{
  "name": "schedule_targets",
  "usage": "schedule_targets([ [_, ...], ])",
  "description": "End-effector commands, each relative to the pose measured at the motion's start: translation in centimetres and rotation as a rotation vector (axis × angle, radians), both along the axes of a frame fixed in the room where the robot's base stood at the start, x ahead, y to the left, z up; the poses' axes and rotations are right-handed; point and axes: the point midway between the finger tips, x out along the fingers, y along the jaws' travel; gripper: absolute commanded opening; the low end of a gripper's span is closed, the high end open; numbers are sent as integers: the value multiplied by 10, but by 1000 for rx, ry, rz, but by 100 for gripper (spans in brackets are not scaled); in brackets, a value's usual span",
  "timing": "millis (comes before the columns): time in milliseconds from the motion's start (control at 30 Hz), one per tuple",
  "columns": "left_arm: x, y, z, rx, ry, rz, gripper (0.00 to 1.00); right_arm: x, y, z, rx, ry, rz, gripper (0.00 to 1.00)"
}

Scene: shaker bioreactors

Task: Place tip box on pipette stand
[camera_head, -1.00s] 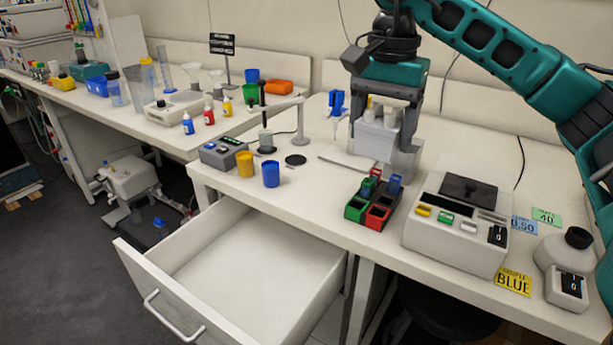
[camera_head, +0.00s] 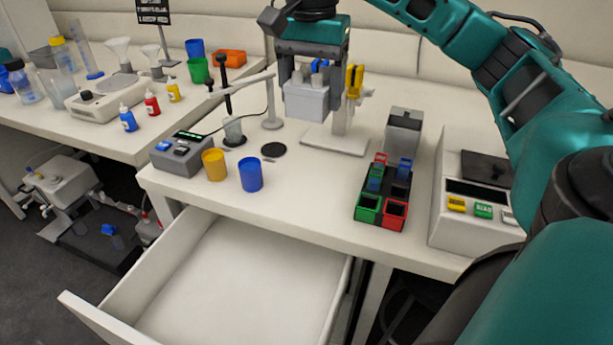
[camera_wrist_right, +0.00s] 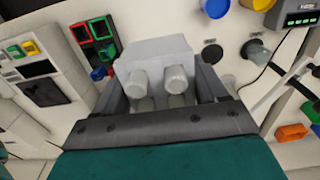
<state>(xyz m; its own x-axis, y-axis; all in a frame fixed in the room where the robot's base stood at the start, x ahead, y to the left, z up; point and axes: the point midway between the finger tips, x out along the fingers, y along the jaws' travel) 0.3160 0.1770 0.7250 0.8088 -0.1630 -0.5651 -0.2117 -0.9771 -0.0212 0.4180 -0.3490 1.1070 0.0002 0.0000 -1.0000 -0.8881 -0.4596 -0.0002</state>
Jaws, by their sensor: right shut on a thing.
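My right gripper (camera_head: 310,88) is shut on a light grey tip box (camera_head: 306,102) and holds it above the bench. In the right wrist view the tip box (camera_wrist_right: 155,55) sits between the fingers, with pale rounded knobs on it. The pipette stand (camera_head: 338,138) has a flat pale base and an upright post, with a yellow pipette (camera_head: 354,82) and a blue one on it. The box hangs in front of and to the left of the post, partly hiding the stand. My left gripper is not in view.
A dark rack with red, green and blue holders (camera_head: 384,195) stands right of the stand base. A grey container (camera_head: 402,133) stands behind it. A yellow cup (camera_head: 214,164) and a blue cup (camera_head: 251,174) stand left. The open drawer (camera_head: 230,280) juts out below the bench.

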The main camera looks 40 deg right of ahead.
Motion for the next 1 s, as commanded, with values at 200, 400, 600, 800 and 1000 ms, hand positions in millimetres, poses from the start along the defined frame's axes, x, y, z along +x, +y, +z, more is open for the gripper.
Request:
schedule_targets([
  [200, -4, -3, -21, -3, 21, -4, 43, -1, -1, -64, -1, 5, -1, 40],
  [400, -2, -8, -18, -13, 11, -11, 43, -1, -1, -107, -1, 3, 0, 40],
  [600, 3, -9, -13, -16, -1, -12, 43, 0, 0, -125, 0, 0, 0, 40],
  [800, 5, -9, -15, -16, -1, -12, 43, -1, 0, -155, 0, 3, 0, 40],
  [1000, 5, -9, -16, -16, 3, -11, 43, 0, 0, -166, 0, 0, 0, 40],
])
